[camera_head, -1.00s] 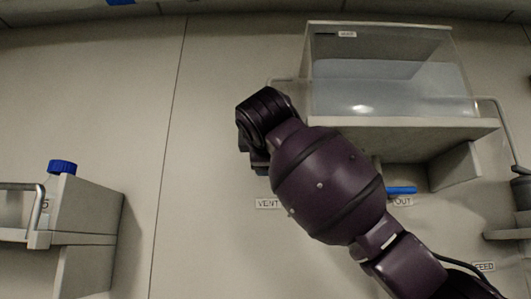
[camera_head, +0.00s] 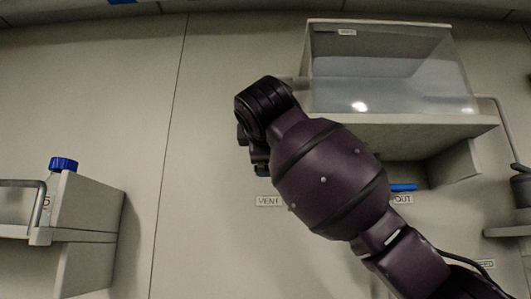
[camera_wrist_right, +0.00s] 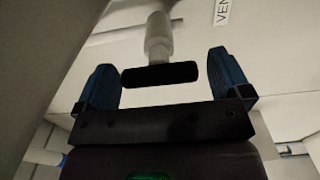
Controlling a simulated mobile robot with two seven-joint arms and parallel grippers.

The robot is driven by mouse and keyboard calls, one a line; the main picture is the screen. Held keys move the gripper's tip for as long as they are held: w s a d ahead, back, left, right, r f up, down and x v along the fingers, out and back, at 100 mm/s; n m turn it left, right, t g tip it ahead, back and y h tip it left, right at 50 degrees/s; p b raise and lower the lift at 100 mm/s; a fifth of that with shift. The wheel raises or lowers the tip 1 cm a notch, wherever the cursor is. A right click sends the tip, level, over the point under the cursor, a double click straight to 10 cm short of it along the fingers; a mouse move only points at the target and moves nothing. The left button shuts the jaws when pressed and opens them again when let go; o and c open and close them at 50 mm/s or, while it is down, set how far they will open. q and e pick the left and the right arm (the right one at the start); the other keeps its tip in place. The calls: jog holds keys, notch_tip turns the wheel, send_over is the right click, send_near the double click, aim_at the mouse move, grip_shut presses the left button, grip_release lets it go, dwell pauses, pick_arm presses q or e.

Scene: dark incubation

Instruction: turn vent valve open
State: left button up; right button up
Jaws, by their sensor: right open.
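The vent valve shows in the right wrist view as a dark bar handle (camera_wrist_right: 160,75) on a pale round stem (camera_wrist_right: 158,35). My right gripper (camera_wrist_right: 163,60) is open, with one blue-padded finger on each side of the handle. A narrow gap shows at the right finger; at the left finger I cannot tell whether it touches. In the head view my right arm hides the valve, and only the VENT label (camera_head: 268,201) shows below. My left gripper is not in view.
A clear-fronted tank (camera_head: 390,85) sits on a pale shelf (camera_head: 400,130) to the right. A blue handle (camera_head: 403,187) is above the OUT label (camera_head: 402,199). A blue-capped bottle (camera_head: 63,164) stands at a unit on the left. The wall left of my arm is clear.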

jog(key=s+b, duration=0.2)
jog(key=s, duration=0.7)
dwell(0.4)
